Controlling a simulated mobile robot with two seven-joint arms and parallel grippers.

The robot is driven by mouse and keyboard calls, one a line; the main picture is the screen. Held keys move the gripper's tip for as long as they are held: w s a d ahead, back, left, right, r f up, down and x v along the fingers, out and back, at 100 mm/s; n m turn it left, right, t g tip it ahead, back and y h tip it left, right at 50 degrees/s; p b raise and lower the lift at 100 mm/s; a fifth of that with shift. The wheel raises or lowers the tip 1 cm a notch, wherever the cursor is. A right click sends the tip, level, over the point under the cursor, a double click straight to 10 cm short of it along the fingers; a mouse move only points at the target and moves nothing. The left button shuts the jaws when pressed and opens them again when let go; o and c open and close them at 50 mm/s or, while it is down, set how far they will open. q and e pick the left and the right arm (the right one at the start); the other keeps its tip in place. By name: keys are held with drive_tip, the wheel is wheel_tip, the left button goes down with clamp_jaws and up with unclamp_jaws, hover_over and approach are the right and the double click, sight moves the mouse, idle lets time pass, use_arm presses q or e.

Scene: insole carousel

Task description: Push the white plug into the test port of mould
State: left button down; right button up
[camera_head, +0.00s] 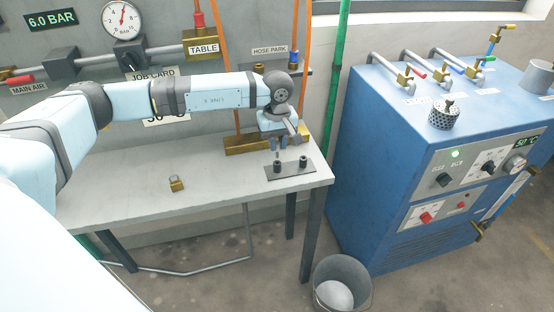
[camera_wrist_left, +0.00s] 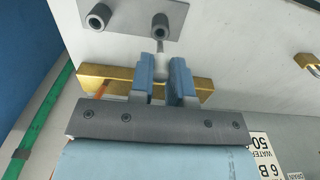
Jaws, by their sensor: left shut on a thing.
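My left gripper (camera_head: 279,146) points down over the back right of the grey table, just behind a dark plate (camera_head: 290,171) with two black posts. In the left wrist view its two blue fingers (camera_wrist_left: 164,72) are shut on the white plug (camera_wrist_left: 160,63), whose pale narrow end shows between them. The plug appears close to one black post (camera_wrist_left: 160,22); I cannot tell whether they touch. The plug is too small to make out in the head view. I cannot identify the mould or its test port for certain. My right gripper is out of view.
A brass bar (camera_head: 248,146) lies behind the gripper. A blue cabinet (camera_head: 390,160) stands to the right, with a grey bucket (camera_head: 341,272) on the floor. Orange hoses (camera_head: 230,50) hang at the back.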

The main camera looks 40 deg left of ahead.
use_arm(q)
drive_tip(key=shift+r, duration=0.5)
idle(0.4)
drive_tip(key=shift+r+p, duration=1.75)
drive_tip(key=shift+r, duration=1.7)
